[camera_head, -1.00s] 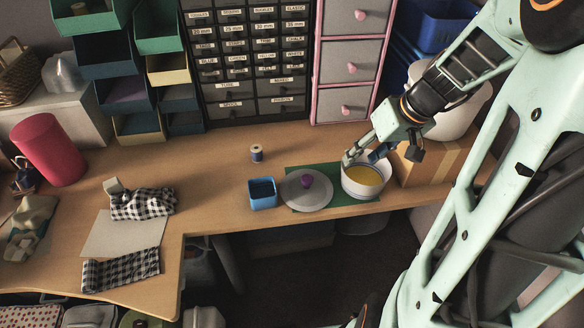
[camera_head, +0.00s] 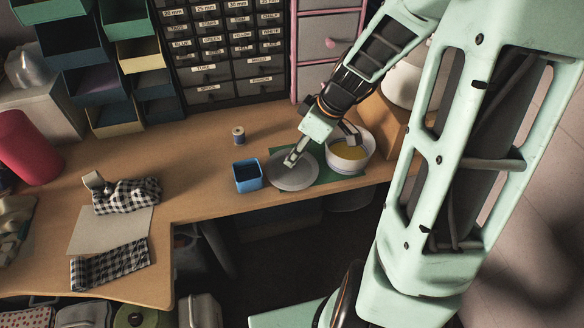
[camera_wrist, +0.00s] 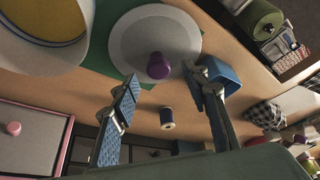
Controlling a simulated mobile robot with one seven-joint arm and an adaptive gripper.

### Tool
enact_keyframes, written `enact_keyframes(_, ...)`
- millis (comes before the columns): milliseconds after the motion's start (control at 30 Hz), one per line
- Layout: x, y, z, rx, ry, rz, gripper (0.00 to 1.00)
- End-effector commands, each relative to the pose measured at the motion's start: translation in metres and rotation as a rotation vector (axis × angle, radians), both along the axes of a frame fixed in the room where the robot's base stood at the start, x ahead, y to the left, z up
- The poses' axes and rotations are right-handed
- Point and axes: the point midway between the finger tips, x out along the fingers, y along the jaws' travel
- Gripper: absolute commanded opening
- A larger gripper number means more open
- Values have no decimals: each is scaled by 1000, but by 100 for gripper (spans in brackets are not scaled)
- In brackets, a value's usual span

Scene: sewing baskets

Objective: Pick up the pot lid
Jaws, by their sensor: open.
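The pot lid (camera_head: 300,176) is a grey disc lying on a green mat (camera_head: 325,178) near the table's front edge. Its purple knob (camera_wrist: 158,66) shows in the wrist view, where the lid (camera_wrist: 122,50) also appears. In the head view my gripper (camera_head: 291,160) is over the lid and hides the knob. In the wrist view my gripper (camera_wrist: 165,85) is open, with one finger on each side of the knob in the picture and nothing held. The white pot (camera_head: 364,150) with yellow inside stands just right of the lid; it also shows in the wrist view (camera_wrist: 70,62).
A blue square box (camera_head: 248,187) stands close to the lid's left. A thread spool (camera_head: 239,134) stands behind it. A cardboard box (camera_head: 385,120) is behind the pot on the right. Grey fabric and checked cloth (camera_head: 128,196) lie farther left. Drawers (camera_head: 235,70) line the back.

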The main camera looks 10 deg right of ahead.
Motion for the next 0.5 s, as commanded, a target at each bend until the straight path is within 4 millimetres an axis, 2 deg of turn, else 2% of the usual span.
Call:
enact_keyframes(300, 12, 12, -38, 3, 3, 0, 42)
enact_keyframes(500, 14, 13, -43, 1, 1, -2, 42)
